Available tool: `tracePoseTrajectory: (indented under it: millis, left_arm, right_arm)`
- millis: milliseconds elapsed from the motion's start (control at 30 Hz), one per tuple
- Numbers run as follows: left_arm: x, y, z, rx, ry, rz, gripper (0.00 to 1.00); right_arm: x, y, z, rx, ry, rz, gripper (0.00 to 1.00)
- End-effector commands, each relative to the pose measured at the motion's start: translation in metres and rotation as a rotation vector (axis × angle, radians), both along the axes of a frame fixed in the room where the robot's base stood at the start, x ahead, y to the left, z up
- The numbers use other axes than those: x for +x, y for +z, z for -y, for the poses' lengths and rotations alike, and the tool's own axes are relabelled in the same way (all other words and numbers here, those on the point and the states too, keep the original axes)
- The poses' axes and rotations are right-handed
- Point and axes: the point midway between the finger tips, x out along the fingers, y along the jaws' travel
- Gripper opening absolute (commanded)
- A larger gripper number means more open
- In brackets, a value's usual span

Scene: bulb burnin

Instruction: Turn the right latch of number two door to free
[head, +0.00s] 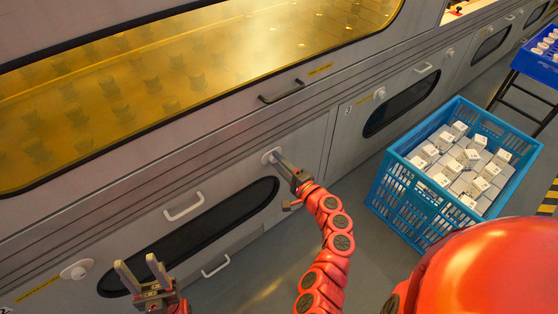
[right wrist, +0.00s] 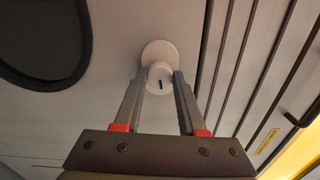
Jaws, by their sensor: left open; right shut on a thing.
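The number two door (head: 236,233) is a grey panel with a dark oval window and a pale handle. Its right latch (head: 268,155) is a round white knob on a white disc at the door's upper right. In the right wrist view the knob (right wrist: 160,82) shows a short dark mark, slightly tilted. My right gripper (head: 277,160) is shut on this knob, a fingertip on each side. The left latch (head: 77,270) is at the door's left end. My left gripper (head: 139,272) is open and empty in front of the door's lower left.
A blue crate (head: 403,195) of white boxes stands on the floor at right. The number three door (head: 340,148) is right of the held latch. Above is an amber window (head: 190,75) with a dark handle (head: 282,91). A blue tray on a stand (head: 535,65) is far right.

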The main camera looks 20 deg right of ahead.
Motion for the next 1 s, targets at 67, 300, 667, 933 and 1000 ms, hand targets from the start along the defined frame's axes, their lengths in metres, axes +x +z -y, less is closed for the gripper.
tracePoseTrajectory:
  millis: [67,300,667,933,1000]
  left_arm:
    - [0.0001,0.0034,0.0,0.0,0.0,0.0,0.5]
    - [0.0,0.0065,0.0,0.0,0.0,0.0,0.5]
    - [-0.0001,0.0069,0.0,0.0,0.0,0.0,0.5]
    - [0.0,0.0069,0.0,0.0,0.0,0.0,0.5]
    - [-0.0001,0.0069,0.0,0.0,0.0,0.0,0.5]
  right_arm:
    - [-0.0001,0.0011,0.0007,0.037,-0.002,-0.014,0.0]
    - [-0.0001,0.0,0.0,0.108,0.0,-0.039,0.0]
    - [-0.0001,-0.0009,0.0,0.129,-0.001,-0.048,0.0]
    - [-0.0001,-0.0008,0.0001,0.128,-0.001,-0.048,0.56]
    - [-0.0001,-0.0007,0.0001,0.128,-0.001,-0.048,0.69]
